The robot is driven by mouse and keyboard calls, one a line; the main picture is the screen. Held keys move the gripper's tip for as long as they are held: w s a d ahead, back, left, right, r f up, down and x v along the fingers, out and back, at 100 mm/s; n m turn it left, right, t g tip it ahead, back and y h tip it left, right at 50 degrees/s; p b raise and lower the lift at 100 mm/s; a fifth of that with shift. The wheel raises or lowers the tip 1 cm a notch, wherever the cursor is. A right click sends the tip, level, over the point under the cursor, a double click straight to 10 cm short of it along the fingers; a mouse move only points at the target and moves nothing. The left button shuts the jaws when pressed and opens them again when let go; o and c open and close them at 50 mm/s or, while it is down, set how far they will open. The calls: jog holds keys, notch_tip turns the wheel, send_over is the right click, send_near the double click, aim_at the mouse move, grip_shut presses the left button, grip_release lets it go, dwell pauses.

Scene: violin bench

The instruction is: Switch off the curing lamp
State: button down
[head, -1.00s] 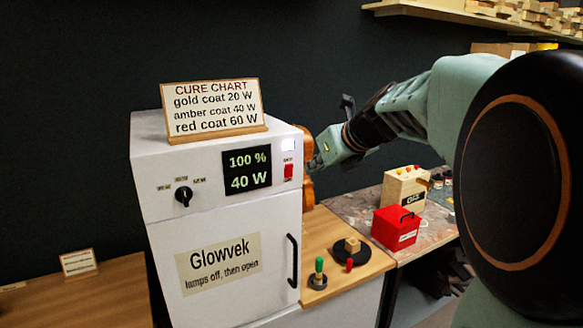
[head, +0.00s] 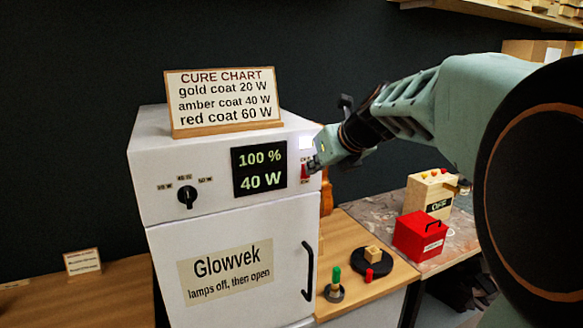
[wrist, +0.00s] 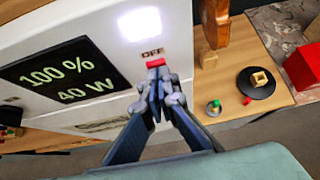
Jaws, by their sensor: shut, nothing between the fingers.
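The white curing cabinet (head: 215,215) has a display (head: 259,167) reading 100 % and 40 W. A small panel lamp (head: 305,143) at its upper right glows white; it also shows in the wrist view (wrist: 140,25). Below it is a red switch (head: 304,173), which shows in the wrist view (wrist: 154,63) under the word OFF. My gripper (head: 311,165) is shut and empty, at the switch. In the wrist view its fingertips (wrist: 158,80) cover the switch's lower part. I cannot tell whether they touch it.
A black knob (head: 187,198) and door handle (head: 308,270) are on the cabinet front. A cure chart (head: 222,100) stands on top. To the right are a red box (head: 420,236), a wooden box (head: 430,190) and a black disc (head: 362,268) on the bench. An orange-brown object (head: 327,195) stands behind the cabinet.

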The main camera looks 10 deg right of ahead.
jog(key=shift+r, duration=0.1)
jog(key=shift+w+a+p, duration=0.1)
jog(key=shift+w+p, duration=0.2)
jog(key=shift+p, duration=0.3)
jog(key=shift+r, duration=0.15)
jog(key=shift+r+p, duration=0.7)
jog(key=shift+p, duration=0.3)
